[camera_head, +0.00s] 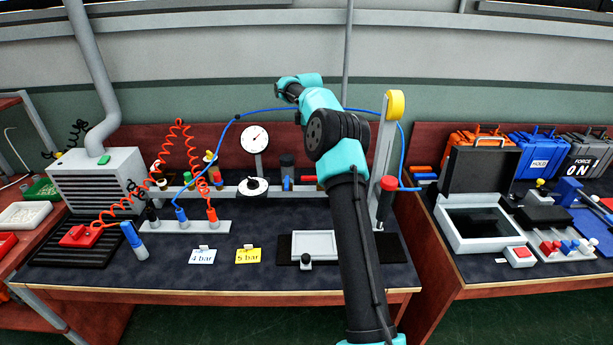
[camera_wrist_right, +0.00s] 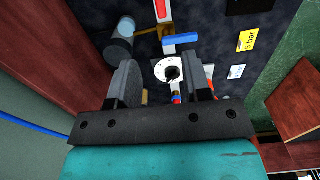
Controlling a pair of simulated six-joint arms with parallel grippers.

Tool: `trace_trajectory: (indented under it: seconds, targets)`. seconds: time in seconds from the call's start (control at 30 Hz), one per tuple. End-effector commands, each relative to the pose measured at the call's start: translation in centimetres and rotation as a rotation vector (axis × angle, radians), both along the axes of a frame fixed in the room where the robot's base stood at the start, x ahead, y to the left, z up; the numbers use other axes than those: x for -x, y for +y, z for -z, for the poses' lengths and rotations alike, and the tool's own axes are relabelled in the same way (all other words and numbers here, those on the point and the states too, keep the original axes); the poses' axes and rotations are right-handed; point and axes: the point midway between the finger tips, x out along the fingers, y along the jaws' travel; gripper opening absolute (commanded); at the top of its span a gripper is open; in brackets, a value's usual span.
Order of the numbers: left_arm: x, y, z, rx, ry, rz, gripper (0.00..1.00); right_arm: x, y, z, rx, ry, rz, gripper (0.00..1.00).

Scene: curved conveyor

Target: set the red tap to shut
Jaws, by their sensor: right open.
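The red tap (camera_head: 308,178) is a small red lever at the back of the middle bench, right of a blue lever (camera_head: 287,183) and partly beside my right arm. In the right wrist view the red tap (camera_wrist_right: 161,10) is at the top edge, cut off, its lever lying along the pale rail. The blue lever (camera_wrist_right: 181,39) lies across the rail. My right gripper (camera_wrist_right: 162,76) is open and empty above the bench, its fingers either side of the white dial in that picture, with the red tap beyond them. My left gripper is not in view.
A white dial (camera_head: 253,187) with a black knob sits on the rail left of the taps. A blue hose (camera_head: 250,111) arches overhead. A grey post (camera_head: 385,150) stands to the right.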

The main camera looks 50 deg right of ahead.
Motion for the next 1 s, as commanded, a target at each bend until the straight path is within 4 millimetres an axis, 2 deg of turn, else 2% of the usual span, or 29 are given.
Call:
trace_trajectory:
  seconds: [0.2,0.37,1.0]
  targets:
    - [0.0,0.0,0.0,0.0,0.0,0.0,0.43,0.0,0.1,0.3,-0.001,0.001,0.0,0.45]
    - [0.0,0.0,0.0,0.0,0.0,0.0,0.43,0.0,0.1,1.6,-0.001,0.002,0.001,0.45]
    - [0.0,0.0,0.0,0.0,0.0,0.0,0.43,0.0,0.1,12.2,-0.002,0.002,0.001,0.45]
